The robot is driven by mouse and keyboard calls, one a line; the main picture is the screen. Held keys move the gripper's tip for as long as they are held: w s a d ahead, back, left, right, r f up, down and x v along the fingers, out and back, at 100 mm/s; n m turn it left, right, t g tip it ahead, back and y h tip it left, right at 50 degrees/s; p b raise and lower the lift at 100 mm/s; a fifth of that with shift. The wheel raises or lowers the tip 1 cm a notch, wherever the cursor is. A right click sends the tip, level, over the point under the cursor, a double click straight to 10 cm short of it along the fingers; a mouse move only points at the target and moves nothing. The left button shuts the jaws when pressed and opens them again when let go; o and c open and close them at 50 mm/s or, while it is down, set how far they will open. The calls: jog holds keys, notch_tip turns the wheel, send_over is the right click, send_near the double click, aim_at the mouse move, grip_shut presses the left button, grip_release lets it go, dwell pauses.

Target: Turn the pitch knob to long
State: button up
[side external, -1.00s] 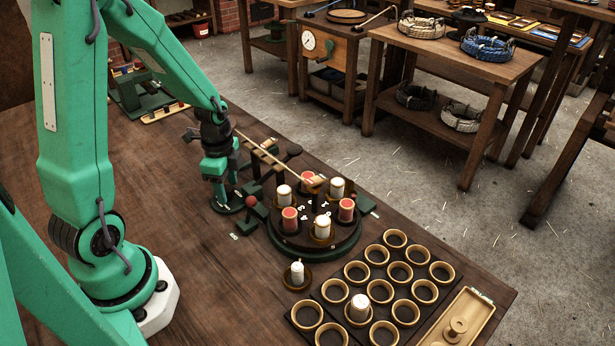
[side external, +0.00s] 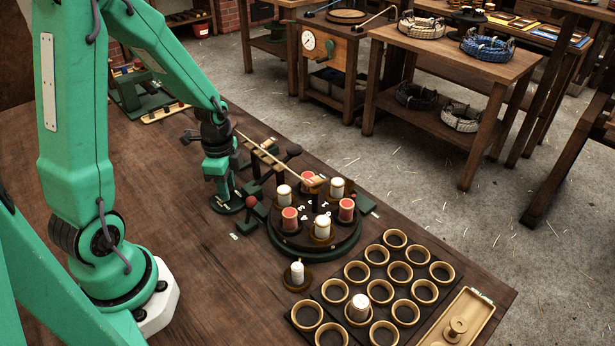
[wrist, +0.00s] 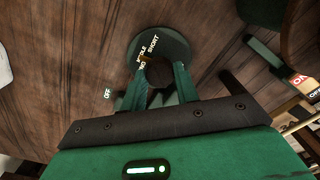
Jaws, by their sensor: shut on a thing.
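The pitch knob (wrist: 160,72) is a dark round knob on a green disc (wrist: 177,44) with white lettering. My gripper (side external: 226,193) points down over this disc at the table's left side in the side view, and its two green fingers are shut on the knob. In the wrist view the lettering SHORT and MIDDLE reads at the disc's upper left; a third word beside the knob is partly covered. A small brass-coloured pointer shows at the knob's left side, near MIDDLE and the covered word. Its exact setting I cannot tell.
A red-ball lever (side external: 251,202) stands just right of the disc. A dark turntable (side external: 318,245) with red and white bobbins is further right. A rack of wooden rings (side external: 345,287) and a tray (side external: 476,300) lie at front right. An OFF label (wrist: 107,93) is on the table.

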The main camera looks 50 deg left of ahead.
jog(key=n, duration=0.3)
jog(key=shift+n, duration=0.4)
jog(key=n, duration=0.4)
dwell(0.3)
jog(key=o, duration=1)
jog(key=shift+c, duration=0.2)
jog(key=shift+r, duration=0.1)
jog(key=shift+r, duration=3.8)
